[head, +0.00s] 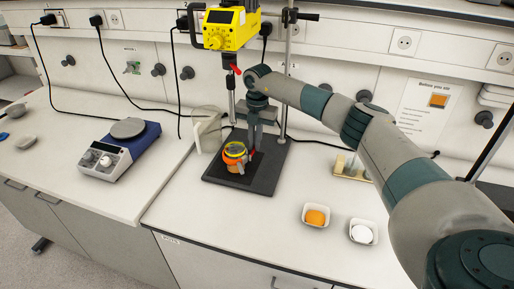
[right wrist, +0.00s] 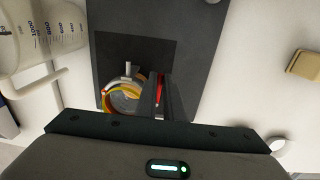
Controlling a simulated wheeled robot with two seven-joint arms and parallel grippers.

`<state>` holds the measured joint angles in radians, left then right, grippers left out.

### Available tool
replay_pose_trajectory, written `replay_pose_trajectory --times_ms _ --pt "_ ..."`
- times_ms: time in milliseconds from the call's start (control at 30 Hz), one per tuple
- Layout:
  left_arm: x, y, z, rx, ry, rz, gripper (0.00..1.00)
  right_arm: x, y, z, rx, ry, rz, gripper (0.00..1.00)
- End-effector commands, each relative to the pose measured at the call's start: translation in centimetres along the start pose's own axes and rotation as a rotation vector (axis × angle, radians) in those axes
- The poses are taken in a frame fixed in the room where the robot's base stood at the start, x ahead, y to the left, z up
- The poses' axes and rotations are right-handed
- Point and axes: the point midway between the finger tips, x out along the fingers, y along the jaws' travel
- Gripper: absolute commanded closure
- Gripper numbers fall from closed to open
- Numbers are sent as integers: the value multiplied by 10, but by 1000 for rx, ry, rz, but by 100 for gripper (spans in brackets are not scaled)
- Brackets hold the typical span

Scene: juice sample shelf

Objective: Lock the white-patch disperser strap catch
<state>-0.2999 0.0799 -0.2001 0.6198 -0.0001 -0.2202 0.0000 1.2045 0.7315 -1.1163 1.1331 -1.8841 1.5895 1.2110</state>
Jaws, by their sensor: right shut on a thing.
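The yellow disperser (head: 226,30) hangs on its stand rod (head: 288,60) at the back. Below it, a vessel with orange contents and a yellow strap (head: 235,151) stands on the dark base plate (head: 263,176); the strap also shows in the right wrist view (right wrist: 124,96). My right gripper (head: 252,151) points down beside the vessel's right side. In the right wrist view its fingers (right wrist: 159,100) are shut on a narrow red piece, which looks like the strap catch lever (right wrist: 159,86). The fingers hide most of it, so whether the catch is closed cannot be told. A white patch is not clear. My left gripper is out of view.
A hotplate stirrer (head: 120,147) stands on the left bench. A clear beaker (right wrist: 45,30) is close by, left of the plate. Two small dishes, one orange (head: 316,216) and one white (head: 362,233), sit at the front right. The bench front is otherwise clear.

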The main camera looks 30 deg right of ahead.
Motion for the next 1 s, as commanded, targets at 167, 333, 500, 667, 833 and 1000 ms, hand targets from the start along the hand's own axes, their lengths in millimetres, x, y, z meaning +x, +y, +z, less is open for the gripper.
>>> replay_pose_trajectory --times_ms 167,333,500,667,833,1000 --pt "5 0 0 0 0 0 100 -1 2 1 -41 0 2 100" --pt "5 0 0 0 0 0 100 -1 3 1 -51 0 2 100" --pt "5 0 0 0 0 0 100 -2 3 1 -50 0 3 100" --pt "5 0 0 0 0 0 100 -2 3 1 -50 0 3 73" --pt "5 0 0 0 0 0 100 -1 3 0 -50 1 2 73" --pt "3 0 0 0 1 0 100 -3 2 1 -50 2 1 73"
